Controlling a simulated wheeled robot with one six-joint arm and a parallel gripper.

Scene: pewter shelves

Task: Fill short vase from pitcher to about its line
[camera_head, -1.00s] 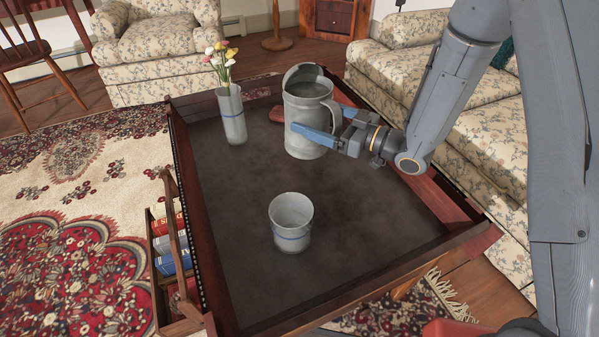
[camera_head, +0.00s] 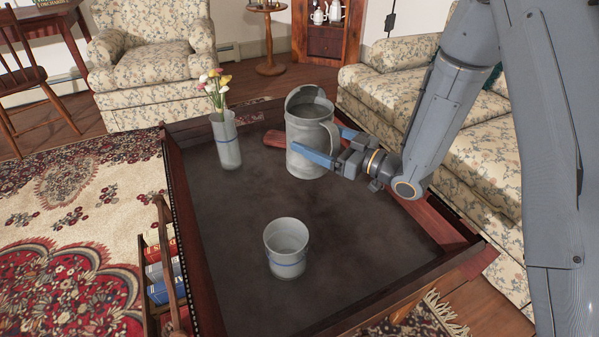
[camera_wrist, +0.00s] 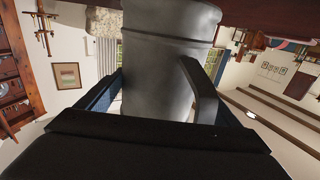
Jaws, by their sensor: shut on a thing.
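The grey metal pitcher (camera_head: 304,135) stands upright at the back of the dark table, its handle to the right. My gripper (camera_head: 326,146) is shut on the pitcher, with blue fingers around its body from the right. In the wrist view the pitcher (camera_wrist: 165,60) fills the middle between the fingers, with its handle near the palm. I cannot tell whether its base is clear of the table. The short vase (camera_head: 286,249), a small grey cup with a blue line around its lower part, stands upright nearer the front. The water level in each is not clear.
A tall grey vase (camera_head: 227,142) with flowers and a blue line stands left of the pitcher. The table (camera_head: 222,262) has a raised wooden rim. Its surface is clear between pitcher and short vase. A flowered sofa (camera_head: 465,130) is close on the right.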

